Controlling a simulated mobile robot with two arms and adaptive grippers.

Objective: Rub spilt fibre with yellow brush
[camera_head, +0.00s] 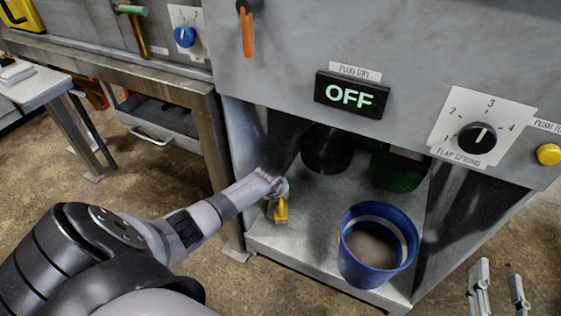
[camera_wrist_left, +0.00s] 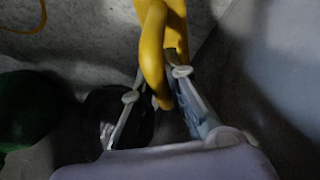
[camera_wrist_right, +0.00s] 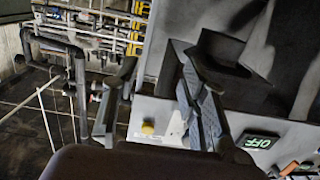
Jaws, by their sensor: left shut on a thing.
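The yellow brush (camera_head: 281,209) is in my left gripper (camera_head: 277,190), inside the machine's lower bay at its left side. In the left wrist view, my left gripper (camera_wrist_left: 155,95) has the brush's looped yellow part (camera_wrist_left: 152,50) between its fingers. The brush is just above or touching the grey bay floor (camera_head: 310,205); I cannot tell which. Its bristles are not clear. I cannot make out spilt fibre on the floor. My right gripper (camera_head: 499,291) is at the bottom right, fingers apart and empty; it also shows in the right wrist view (camera_wrist_right: 150,100).
A blue bucket (camera_head: 365,268) with greyish-brown contents stands at the bay's front right. A dark container (camera_head: 326,150) and a green one (camera_head: 397,172) are at the back. The panel above has an OFF display (camera_head: 350,95), a black knob (camera_head: 477,137) and a yellow button (camera_head: 549,154).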

